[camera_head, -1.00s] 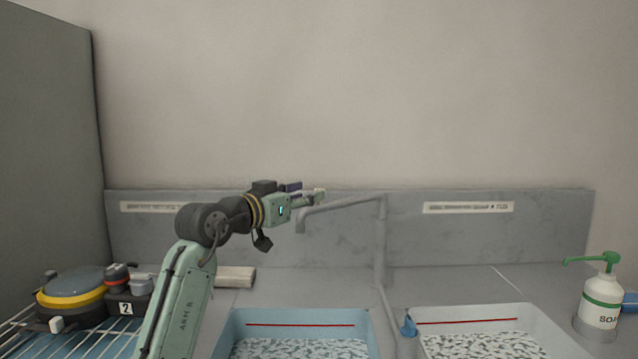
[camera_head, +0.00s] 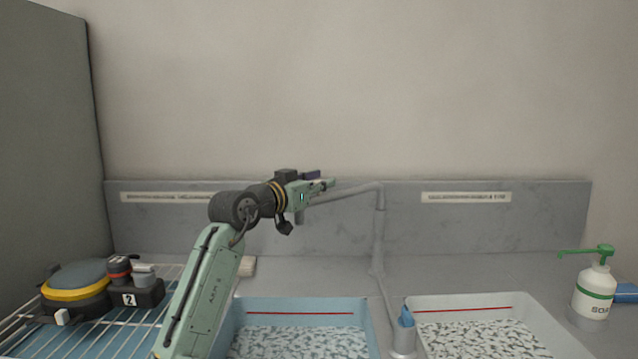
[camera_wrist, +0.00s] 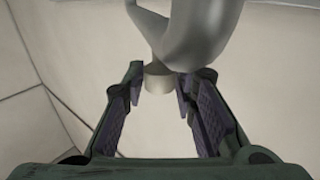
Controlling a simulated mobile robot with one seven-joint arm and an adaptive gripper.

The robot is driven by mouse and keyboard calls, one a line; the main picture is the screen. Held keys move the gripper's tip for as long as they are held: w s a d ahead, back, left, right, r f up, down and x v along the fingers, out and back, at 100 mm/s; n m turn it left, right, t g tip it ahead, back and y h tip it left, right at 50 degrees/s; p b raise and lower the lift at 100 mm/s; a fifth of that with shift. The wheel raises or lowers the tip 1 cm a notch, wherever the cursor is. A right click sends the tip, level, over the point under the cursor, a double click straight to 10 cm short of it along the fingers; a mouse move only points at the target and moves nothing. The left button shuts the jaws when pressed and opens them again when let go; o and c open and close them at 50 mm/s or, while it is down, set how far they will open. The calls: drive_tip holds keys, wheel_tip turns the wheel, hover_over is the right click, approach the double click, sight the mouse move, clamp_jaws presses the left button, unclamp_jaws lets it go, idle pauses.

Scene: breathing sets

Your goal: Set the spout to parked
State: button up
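The grey spout (camera_head: 350,193) rises from a pipe behind the two basins and reaches left along the backsplash. Its free end is at my gripper (camera_head: 325,185). In the wrist view the spout (camera_wrist: 195,35) curves in from the top, and its pale end (camera_wrist: 158,82) sits between the fingertips. My gripper (camera_wrist: 168,80) is open there, with a finger on each side of the spout end. I cannot tell whether either finger touches it. No mark for the parked position can be made out.
A blue basin (camera_head: 300,305) and a white basin (camera_head: 450,305) stand below, with a blue-topped post (camera_head: 406,318) between them. A soap bottle (camera_head: 594,290) stands at the right. A wire rack (camera_head: 95,335) with yellow-banded and numbered items lies at the left.

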clamp_jaws()
drive_tip(key=shift+s+d, duration=0.1)
idle(0.5)
